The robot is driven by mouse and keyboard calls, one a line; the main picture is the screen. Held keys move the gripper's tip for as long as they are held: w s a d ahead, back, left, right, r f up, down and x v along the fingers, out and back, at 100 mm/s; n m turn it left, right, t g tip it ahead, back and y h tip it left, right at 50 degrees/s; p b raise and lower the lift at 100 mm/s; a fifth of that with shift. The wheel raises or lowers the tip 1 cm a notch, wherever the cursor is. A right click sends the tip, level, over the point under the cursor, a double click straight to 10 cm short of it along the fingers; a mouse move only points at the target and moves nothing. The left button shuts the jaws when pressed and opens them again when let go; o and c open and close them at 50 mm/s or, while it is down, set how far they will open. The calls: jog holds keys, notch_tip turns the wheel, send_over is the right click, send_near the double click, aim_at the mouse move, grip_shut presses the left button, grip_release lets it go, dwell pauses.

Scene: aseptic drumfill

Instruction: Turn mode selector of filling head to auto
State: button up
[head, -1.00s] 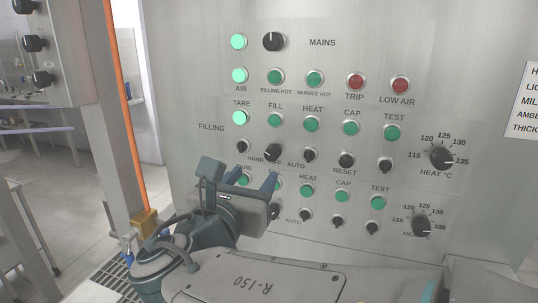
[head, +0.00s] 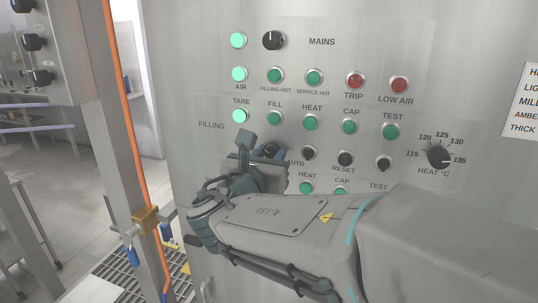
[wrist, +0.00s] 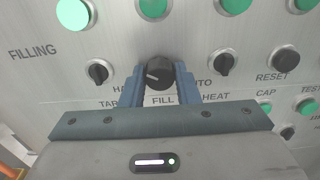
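The mode selector (wrist: 160,72) is a black round knob on the filling row of the steel panel, between the partly hidden HAND and AUTO labels. Its white mark points left, toward HAND. My gripper (wrist: 160,80) has one blue finger on each side of the knob, close against it, and looks shut on it. In the head view the knob (head: 270,150) shows just above my gripper (head: 263,163), which with my arm hides the HAND label and much of the lower row.
Smaller black selectors flank the knob in the wrist view, at left (wrist: 97,72) and right (wrist: 220,62). Green lamps (wrist: 153,8) sit above it. A heat dial (head: 439,156) is at the right. A steel post with an orange hose (head: 133,110) stands left of the panel.

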jog(key=shift+c, duration=1.4)
jog(key=shift+f+b, duration=0.1)
jog(key=shift+b, duration=0.35)
jog(key=m+b, duration=1.5)
jog(key=b, duration=0.5)
jog(key=shift+a+f+m, duration=0.1)
jog(key=shift+m, duration=0.2)
jog(key=m+b, duration=0.4)
jog(key=shift+r, duration=0.25)
jog(key=shift+m, duration=0.3)
